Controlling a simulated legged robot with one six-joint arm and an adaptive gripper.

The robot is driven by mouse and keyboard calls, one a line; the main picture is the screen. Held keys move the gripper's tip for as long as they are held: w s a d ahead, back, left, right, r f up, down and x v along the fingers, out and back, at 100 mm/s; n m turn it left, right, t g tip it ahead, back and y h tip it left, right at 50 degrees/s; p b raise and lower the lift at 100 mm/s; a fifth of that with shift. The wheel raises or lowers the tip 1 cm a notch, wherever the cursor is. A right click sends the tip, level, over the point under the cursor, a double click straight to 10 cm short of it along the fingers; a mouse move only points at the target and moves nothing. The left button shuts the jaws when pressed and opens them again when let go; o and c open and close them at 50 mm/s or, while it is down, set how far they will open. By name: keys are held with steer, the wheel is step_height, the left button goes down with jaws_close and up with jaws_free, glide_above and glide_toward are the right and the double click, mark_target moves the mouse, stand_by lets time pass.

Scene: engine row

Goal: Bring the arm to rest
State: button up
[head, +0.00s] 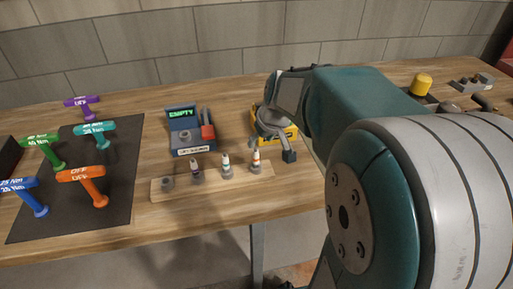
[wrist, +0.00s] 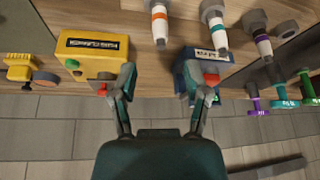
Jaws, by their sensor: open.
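My gripper (head: 271,146) is in front of the yellow box (head: 291,131) in the head view and partly covers it. In the wrist view my gripper (wrist: 161,84) has its two fingers spread wide with nothing between them. The yellow box (wrist: 92,44) shows there beyond the left finger. The blue tester (wrist: 187,66) shows there behind the right finger. My arm is bent and fills the right side of the head view, above the bench. Whether the fingers touch anything below cannot be told.
The blue tester (head: 184,124) reads EMPTY. A wooden strip (head: 213,188) holds several small plugs near the front edge. A black mat (head: 110,190) with several coloured T-handle tools lies left. A yellow-topped item (head: 421,83) and grey block (head: 471,84) stand right. Bare wood shows between.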

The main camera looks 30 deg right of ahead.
steer(key=s+a+r, duration=0.4)
steer(key=s+a, duration=0.8)
steer(key=s, duration=0.4)
steer(key=shift+s+a+t, duration=0.3)
steer(key=shift+a+t, duration=0.1)
